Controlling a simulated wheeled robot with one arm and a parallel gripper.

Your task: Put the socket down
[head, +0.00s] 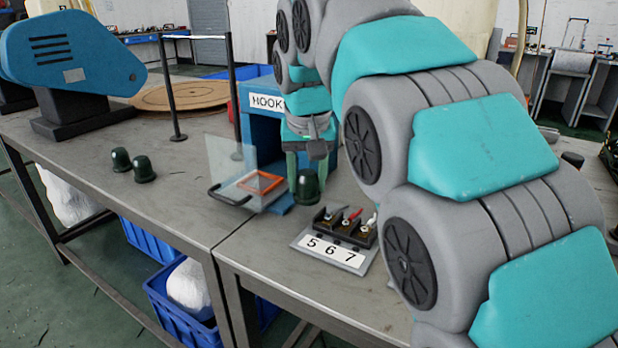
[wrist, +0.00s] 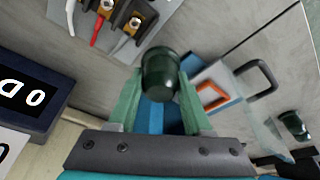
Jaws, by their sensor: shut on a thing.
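My gripper (head: 305,170) points down in front of the blue machine and is shut on a dark green, cup-like socket (head: 308,190). In the wrist view the socket (wrist: 160,72) sits between the two green fingertips (wrist: 160,95). In the head view it is low, close to the table; I cannot tell whether it touches anything beneath. Two similar dark green sockets stand on the left table, one at the back (head: 120,160) and one nearer (head: 144,170).
The blue machine (head: 258,135) has a clear door (head: 230,155), a black handle (head: 229,195) and an orange frame (head: 262,181). A black block with numbers 5, 6, 7 (head: 334,250) and coloured leads stands in front of my gripper. Bare tabletop (head: 190,205) lies left.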

